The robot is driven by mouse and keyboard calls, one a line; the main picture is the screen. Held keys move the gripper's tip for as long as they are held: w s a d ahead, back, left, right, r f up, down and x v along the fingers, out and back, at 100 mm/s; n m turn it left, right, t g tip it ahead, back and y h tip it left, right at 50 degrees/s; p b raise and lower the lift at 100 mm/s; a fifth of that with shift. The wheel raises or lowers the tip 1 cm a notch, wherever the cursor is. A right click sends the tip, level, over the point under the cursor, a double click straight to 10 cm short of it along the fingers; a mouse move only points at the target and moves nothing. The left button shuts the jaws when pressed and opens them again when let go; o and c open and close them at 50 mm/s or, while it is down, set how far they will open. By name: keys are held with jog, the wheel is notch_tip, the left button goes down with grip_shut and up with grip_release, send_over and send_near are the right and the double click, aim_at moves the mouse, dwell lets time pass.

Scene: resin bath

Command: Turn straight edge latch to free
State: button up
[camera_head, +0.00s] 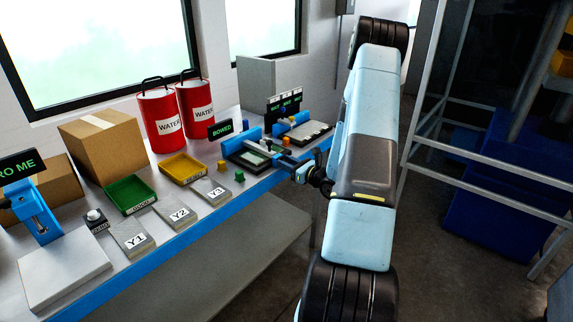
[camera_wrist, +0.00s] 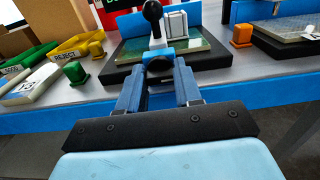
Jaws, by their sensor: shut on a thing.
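The straight edge latch seems to be the dark-knobbed lever (camera_wrist: 153,12) standing upright at the front of a station in the wrist view. Behind it are a blue bar and a pale ribbed block (camera_wrist: 177,24), over a greenish plate on a black base (camera_wrist: 212,62). My gripper (camera_wrist: 160,68) reaches in from the front, its blue fingers closed around a dark rounded part at the lever's foot, which I take to be the latch. The fingertips partly hide this contact. In the head view my gripper (camera_head: 302,174) is at the bench edge, by the station (camera_head: 250,157) with the "BOWED" sign.
A green cube (camera_wrist: 75,71) and an orange cube (camera_wrist: 242,35) stand on either side of the station. A yellow tray (camera_head: 182,169), a green tray (camera_head: 131,195) and labelled plates lie to the left. A second station (camera_head: 309,131) is close on the right.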

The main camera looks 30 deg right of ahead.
jog(key=shift+n, duration=0.3)
jog(key=shift+s+a+f+n, duration=0.1)
jog(key=shift+n, duration=2.75)
jog(key=shift+a+f+n, duration=0.1)
jog(key=shift+n, duration=2.8)
jog(key=shift+s+a+f+n, duration=0.1)
jog(key=shift+n, duration=2.75)
jog(key=o, duration=1)
jog(key=shift+o, duration=0.2)
jog(key=v, duration=1.3)
jog(key=shift+s+d, duration=0.2)
jog(key=shift+s, duration=0.1)
jog(key=shift+r, duration=0.1)
